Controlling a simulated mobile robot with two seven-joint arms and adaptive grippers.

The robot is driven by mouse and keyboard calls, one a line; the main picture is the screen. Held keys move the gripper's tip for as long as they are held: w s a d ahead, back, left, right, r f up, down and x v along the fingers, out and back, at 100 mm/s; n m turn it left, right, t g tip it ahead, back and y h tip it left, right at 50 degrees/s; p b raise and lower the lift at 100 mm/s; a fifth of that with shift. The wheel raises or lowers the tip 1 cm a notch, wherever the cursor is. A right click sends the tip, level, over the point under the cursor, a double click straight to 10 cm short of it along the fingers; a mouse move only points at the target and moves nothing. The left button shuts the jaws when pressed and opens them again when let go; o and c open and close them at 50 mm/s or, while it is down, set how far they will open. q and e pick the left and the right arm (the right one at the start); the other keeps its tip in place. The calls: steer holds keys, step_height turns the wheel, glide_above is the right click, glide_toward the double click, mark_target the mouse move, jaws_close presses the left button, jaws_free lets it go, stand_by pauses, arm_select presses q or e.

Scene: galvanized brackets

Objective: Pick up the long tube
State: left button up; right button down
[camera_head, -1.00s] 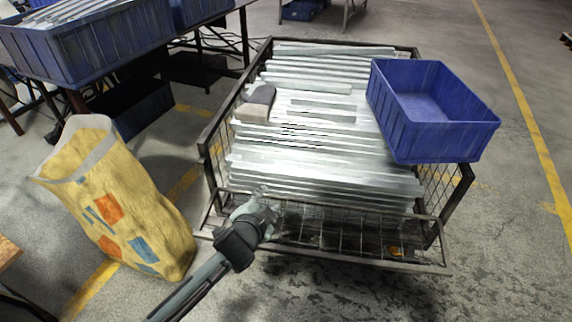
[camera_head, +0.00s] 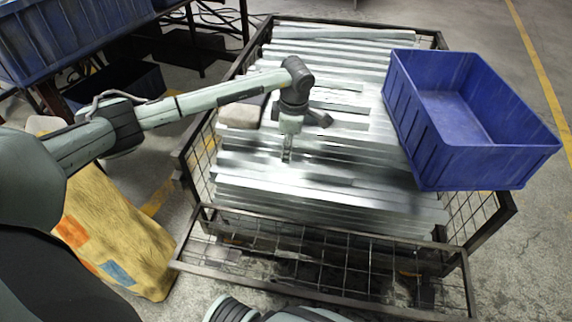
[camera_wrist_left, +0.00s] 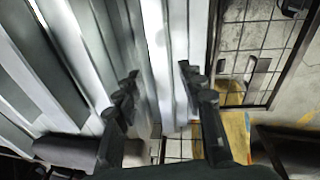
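Long galvanized metal tubes (camera_head: 330,188) lie side by side in a stack in the wire cage; which one is the task's long tube I cannot tell. My left gripper (camera_head: 287,156) points down over the front part of the stack. In the left wrist view my left gripper (camera_wrist_left: 157,85) is open, its two fingers apart. A bright long bar (camera_wrist_left: 156,35) runs between the fingers' lines; whether they touch it I cannot tell. My right gripper is not in view.
The dark wire cage (camera_head: 320,291) surrounds the stack. A blue crate (camera_head: 470,160) sits at its right side. A beige block (camera_head: 240,116) lies on the bars at the left, near my left arm. A yellow bag (camera_head: 115,235) stands left of the cage.

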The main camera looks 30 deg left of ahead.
mark_target(283, 164)
arm_select(q)
steer(key=f, duration=0.2)
steer(key=a+f, duration=0.1)
steer(key=f, duration=0.3)
steer(key=shift+w+a+f, duration=0.2)
steer(key=shift+w+f, duration=0.05)
steer(key=shift+f, duration=0.05)
steer(key=shift+w+f, duration=0.1)
steer(key=shift+f, duration=0.25)
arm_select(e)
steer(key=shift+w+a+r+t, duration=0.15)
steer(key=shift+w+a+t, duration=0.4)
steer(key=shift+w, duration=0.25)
arm_select(q)
jaws_close()
steer(key=shift+r, duration=0.1)
